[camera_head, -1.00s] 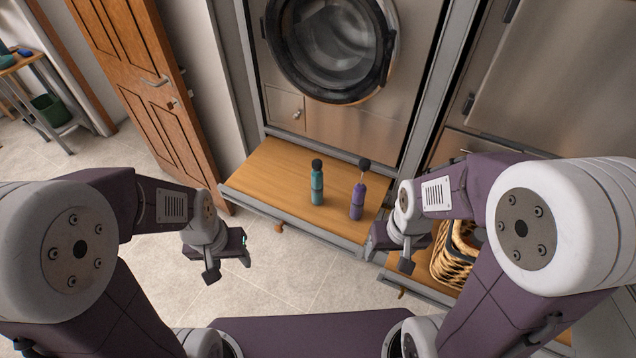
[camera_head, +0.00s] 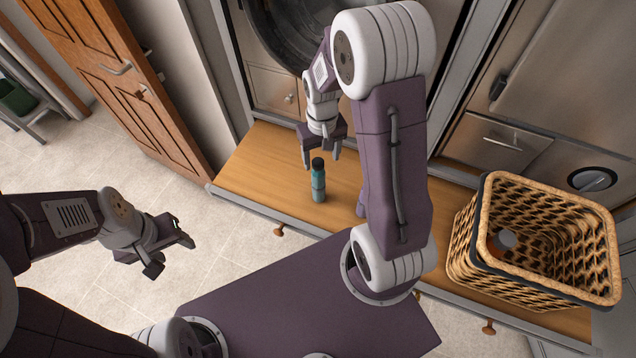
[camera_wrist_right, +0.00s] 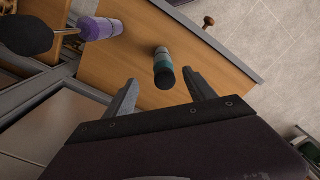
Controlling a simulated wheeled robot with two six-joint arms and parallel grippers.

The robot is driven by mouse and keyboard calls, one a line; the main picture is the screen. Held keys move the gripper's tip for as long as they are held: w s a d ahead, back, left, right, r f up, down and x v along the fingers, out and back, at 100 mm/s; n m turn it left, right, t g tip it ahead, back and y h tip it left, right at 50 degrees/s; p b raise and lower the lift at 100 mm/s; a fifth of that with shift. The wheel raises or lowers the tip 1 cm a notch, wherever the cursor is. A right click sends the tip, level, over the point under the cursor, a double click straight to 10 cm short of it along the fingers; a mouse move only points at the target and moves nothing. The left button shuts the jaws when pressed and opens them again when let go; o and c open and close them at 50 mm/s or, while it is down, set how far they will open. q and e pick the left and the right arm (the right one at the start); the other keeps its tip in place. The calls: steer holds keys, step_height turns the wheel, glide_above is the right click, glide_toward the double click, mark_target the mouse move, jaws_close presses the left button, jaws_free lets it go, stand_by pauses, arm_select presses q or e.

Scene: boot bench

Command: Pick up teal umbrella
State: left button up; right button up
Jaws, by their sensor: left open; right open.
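The teal umbrella (camera_head: 318,183) is short and cylindrical with a dark top. It stands upright on the wooden bench top (camera_head: 262,165). My right gripper (camera_head: 322,163) is open and empty, just above and behind the umbrella's top. In the right wrist view the umbrella (camera_wrist_right: 163,65) shows beyond and between the two open fingers (camera_wrist_right: 162,92), apart from them. My left gripper (camera_head: 172,248) is open and empty, low at the left over the floor, away from the bench.
A purple bottle-like item (camera_wrist_right: 98,28) with a dark round top stands beside the umbrella; my right arm mostly hides it in the head view. A woven basket (camera_head: 465,240) stands on the right of the bench. A washing machine (camera_head: 262,45) is behind.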

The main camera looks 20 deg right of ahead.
mark_target(320, 171)
steer(key=w+a+f, duration=0.1)
steer(key=w+f, duration=0.1)
steer(key=shift+w+a+f, duration=0.15)
steer(key=shift+a+f, duration=0.15)
steer(key=shift+a, duration=0.1)
steer(key=f, duration=0.1)
steer(key=s+d+f, duration=0.1)
steer(key=f, duration=0.2)
steer(key=shift+s+d, duration=0.25)
steer(key=shift+s, duration=0.15)
steer(key=shift+f, duration=0.25)
steer(key=shift+w+a+f, duration=0.15)
steer(key=shift+w+a, duration=0.1)
steer(key=shift+w, duration=0.1)
steer(key=shift+c, duration=0.8)
steer(key=shift+s+d, duration=0.15)
steer(key=shift+d, duration=0.05)
jaws_close()
arm_select(q)
steer(key=shift+w+a+f, duration=0.1)
steer(key=shift+w+a, duration=0.1)
steer(key=shift+w, duration=0.25)
steer(key=shift+w+a+f, duration=0.1)
steer(key=shift+w+a, duration=0.05)
steer(key=shift+w, duration=0.3)
arm_select(e)
steer(key=shift+a, duration=0.1)
